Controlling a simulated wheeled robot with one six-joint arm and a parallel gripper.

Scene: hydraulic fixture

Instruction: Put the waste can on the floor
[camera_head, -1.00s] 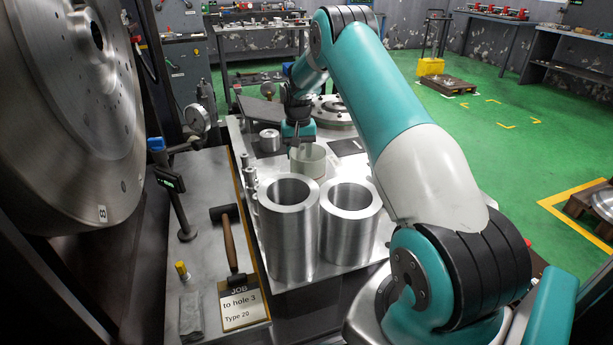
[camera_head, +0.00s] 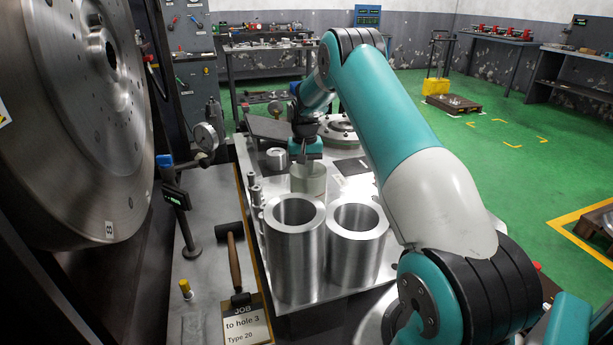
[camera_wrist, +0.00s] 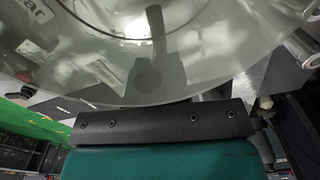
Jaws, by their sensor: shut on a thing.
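The waste can (camera_head: 308,179) is a pale, translucent cylinder at the far part of the metal table, behind two thick steel cylinders. My gripper (camera_head: 304,160) reaches down from above and is shut on its rim. In the wrist view the can (camera_wrist: 110,60) fills the upper part, close against the dark bar of my gripper (camera_wrist: 160,122). I cannot tell whether its bottom touches the table. The green floor (camera_head: 475,165) shows to the right, beyond my arm.
Two tall hollow steel cylinders (camera_head: 294,255) stand in front of the can. A short metal cylinder (camera_head: 276,158) and a round flange (camera_head: 338,132) are near it. A large steel disc fills the left. Open floor lies right, with a pallet (camera_head: 452,103) and yellow floor markings.

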